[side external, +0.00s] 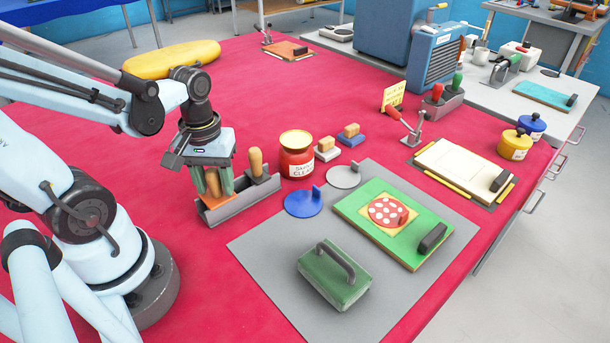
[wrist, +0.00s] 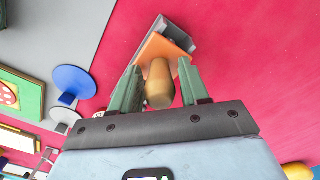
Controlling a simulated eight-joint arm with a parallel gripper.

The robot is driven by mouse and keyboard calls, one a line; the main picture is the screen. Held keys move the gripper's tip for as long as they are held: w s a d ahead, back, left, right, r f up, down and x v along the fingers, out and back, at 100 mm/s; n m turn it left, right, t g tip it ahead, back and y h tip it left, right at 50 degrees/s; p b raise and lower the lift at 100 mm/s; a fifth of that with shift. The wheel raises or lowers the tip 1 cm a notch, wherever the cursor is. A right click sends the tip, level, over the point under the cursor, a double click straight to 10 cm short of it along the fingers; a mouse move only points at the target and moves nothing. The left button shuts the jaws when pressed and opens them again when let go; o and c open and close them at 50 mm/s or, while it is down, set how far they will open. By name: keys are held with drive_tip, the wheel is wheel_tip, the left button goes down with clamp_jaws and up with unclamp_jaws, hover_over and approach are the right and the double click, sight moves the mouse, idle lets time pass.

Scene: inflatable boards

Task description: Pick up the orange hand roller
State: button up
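The orange hand roller (wrist: 158,48) stands in a grey rack, its wooden handle (wrist: 160,84) pointing up at my gripper. In the side external view its orange part (side external: 227,180) shows partly behind my fingers. My gripper (wrist: 160,90) points down over the rack, with one green finger on each side of the handle. Narrow gaps show between the fingers and the handle, so my gripper looks open around it. In the side external view my gripper (side external: 212,182) is at the rack's left part. The grey rack (side external: 240,204) also holds a second wooden-handled tool (side external: 256,165) at right.
A red-labelled jar (side external: 296,155) stands just right of the rack. A blue disc with a handle (side external: 304,203) and a green block with a handle (side external: 334,275) lie on the grey mat (side external: 270,248). A yellow roll (side external: 171,60) lies behind my arm. Red table in front of the rack is clear.

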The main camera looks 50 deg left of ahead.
sight(211, 170)
clamp_jaws()
drive_tip(key=shift+r, duration=0.1)
drive_tip(key=shift+r, duration=1.65)
drive_tip(key=s+d+r, duration=0.3)
drive_tip(key=d+r, duration=0.4)
drive_tip(key=d, duration=0.4)
drive_tip(key=shift+d+r, duration=0.15)
drive_tip(key=shift+r, duration=0.1)
